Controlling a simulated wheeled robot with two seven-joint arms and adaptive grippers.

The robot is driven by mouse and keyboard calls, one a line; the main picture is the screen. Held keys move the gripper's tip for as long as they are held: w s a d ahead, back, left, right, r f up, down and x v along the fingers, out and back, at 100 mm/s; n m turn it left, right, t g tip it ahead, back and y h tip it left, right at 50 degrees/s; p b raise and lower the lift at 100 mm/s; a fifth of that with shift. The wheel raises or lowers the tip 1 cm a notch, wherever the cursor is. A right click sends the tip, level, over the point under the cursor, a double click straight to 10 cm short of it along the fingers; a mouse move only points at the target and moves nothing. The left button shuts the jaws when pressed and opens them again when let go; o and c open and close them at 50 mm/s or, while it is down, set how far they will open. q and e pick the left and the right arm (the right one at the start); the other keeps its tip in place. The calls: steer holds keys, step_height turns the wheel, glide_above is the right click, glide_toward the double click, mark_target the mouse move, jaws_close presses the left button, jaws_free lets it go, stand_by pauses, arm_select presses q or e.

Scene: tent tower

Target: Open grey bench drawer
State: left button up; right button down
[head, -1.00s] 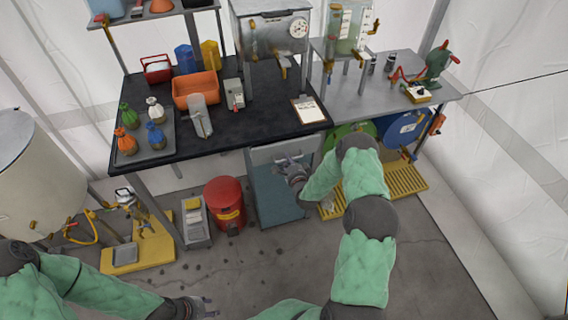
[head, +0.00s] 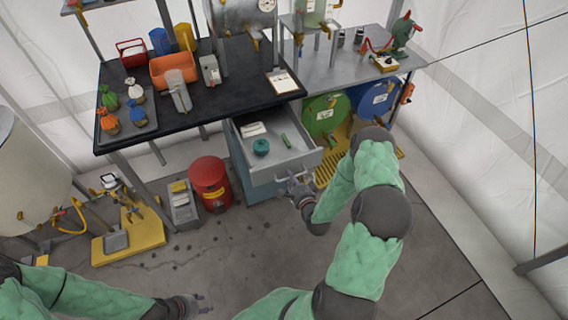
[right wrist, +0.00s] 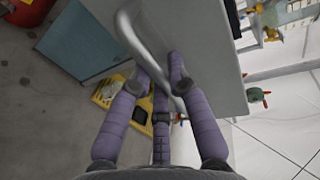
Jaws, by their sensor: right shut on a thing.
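The grey bench drawer (head: 272,146) is pulled out from under the black bench top in the head view. Inside it lie a teal round item (head: 261,147), a green stick-like item (head: 286,140) and a pale card (head: 253,129). My right gripper (head: 294,184) is at the drawer's front and shut on the drawer handle. In the right wrist view its fingers (right wrist: 160,84) close around the grey bar handle (right wrist: 148,48). My left gripper (head: 201,305) is low at the bottom of the head view, away from the drawer; its jaw opening is too small to tell.
A red bin (head: 209,183) stands left of the drawer cabinet (head: 238,160). Green (head: 325,115) and blue (head: 378,98) drums lie to the right beside a yellow grate (head: 336,158). The floor in front (head: 240,255) is clear. The bench top (head: 225,105) is crowded.

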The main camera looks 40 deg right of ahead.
steer(key=f+v, duration=0.1)
steer(key=v, duration=0.5)
steer(key=shift+s, duration=0.25)
steer(key=shift+f, duration=0.1)
steer(key=c, duration=1.4)
jaws_free()
steer(key=shift+c, duration=0.2)
steer(key=shift+s, duration=0.1)
steer(key=v, duration=1.1)
steer(key=shift+s, duration=0.35)
steer(key=shift+a, duration=0.15)
